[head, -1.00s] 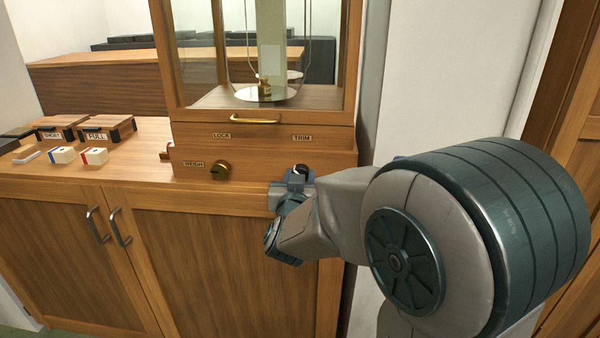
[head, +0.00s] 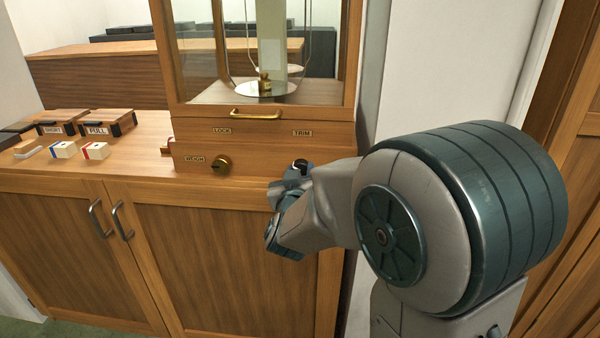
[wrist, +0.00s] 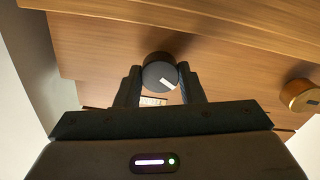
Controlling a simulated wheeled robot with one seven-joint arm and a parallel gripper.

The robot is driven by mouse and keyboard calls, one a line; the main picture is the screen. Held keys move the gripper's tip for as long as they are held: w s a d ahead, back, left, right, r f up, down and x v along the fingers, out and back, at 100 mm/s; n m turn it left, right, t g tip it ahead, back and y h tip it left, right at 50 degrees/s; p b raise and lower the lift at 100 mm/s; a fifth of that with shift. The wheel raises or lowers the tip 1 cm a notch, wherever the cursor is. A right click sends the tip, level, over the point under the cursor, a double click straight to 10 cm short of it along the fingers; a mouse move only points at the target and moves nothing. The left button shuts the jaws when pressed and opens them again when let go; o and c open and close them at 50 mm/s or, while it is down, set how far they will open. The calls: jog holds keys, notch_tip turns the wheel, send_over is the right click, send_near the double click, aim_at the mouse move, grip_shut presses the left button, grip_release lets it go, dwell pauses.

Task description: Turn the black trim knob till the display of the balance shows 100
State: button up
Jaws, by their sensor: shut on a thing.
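The black trim knob (wrist: 160,74) sits on the front panel of the balance, below the TRIM label (head: 302,133). It has a white pointer mark on its face in the wrist view. My gripper (wrist: 160,85) is shut on the knob, with one finger on each side of it. In the head view the gripper (head: 298,172) is at the right part of the balance base and hides much of the knob. The balance (head: 265,150) is a wooden case with glass walls and a hanging pan (head: 264,90) inside. The display of the balance does not show in either view.
A brass WEIGH knob (head: 221,166) is left of my gripper. A pale wall is close on the right.

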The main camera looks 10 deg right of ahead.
jog(key=o, duration=1)
jog(key=b+v, duration=0.5)
jog(key=v, duration=0.8)
jog(key=shift+s, duration=0.35)
jog(key=shift+a, duration=0.15)
